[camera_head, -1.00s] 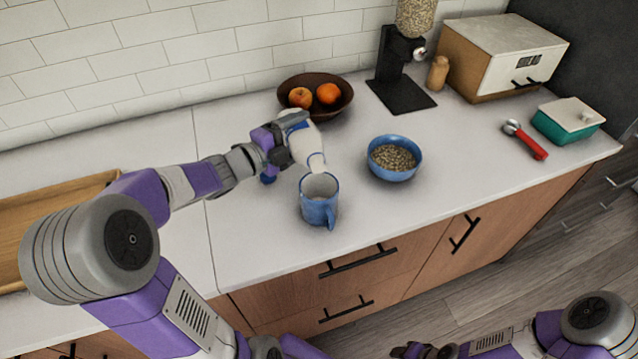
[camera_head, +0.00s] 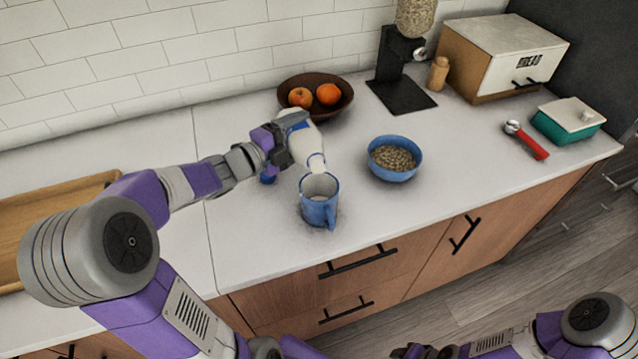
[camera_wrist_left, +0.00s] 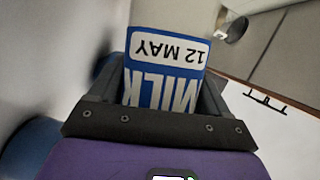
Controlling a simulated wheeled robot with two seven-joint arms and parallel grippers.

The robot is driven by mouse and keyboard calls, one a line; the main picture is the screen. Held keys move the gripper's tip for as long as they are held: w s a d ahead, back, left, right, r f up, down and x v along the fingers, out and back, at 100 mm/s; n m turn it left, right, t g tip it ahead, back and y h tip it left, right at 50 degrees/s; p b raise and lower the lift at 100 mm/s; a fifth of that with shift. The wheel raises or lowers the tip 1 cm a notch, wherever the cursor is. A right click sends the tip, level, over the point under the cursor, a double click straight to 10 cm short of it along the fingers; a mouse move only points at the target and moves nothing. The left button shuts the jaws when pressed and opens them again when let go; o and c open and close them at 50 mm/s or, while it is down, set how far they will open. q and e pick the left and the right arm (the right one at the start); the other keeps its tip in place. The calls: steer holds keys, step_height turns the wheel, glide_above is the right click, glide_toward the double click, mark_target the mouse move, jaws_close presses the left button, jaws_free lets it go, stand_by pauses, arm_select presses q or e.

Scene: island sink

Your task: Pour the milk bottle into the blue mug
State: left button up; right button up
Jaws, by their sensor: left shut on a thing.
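The milk bottle (camera_head: 309,143) is white with a blue label and is tilted steeply, its neck down at the rim of the blue mug. My left gripper (camera_head: 286,142) is shut on the bottle's body. In the left wrist view the blue label (camera_wrist_left: 165,75) with "MILK" and "12 MAY" shows upside down between the fingers. The blue mug (camera_head: 318,209) stands upright on the counter, handle toward the front. Something pale shows inside the mug; its level cannot be told. My right gripper (camera_head: 420,352) is at the bottom edge, away from the counter; its fingers are unclear.
A blue bowl of grain (camera_head: 395,172) stands right of the mug. A brown fruit bowl (camera_head: 340,104) is behind the bottle. A black dispenser (camera_head: 400,90), bread box (camera_head: 500,50), green-and-white dish (camera_head: 570,120) and red-handled tool (camera_head: 530,143) are farther right. The front counter is clear.

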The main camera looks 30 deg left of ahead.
steer(key=shift+f+b, duration=0.6)
steer(key=shift+b, duration=0.05)
stand_by(1.7)
steer(key=shift+f, duration=0.1)
stand_by(0.9)
stand_by(0.3)
steer(key=shift+f, duration=0.1)
stand_by(0.4)
steer(key=shift+f+b, duration=0.1)
steer(key=shift+b, duration=0.2)
stand_by(0.5)
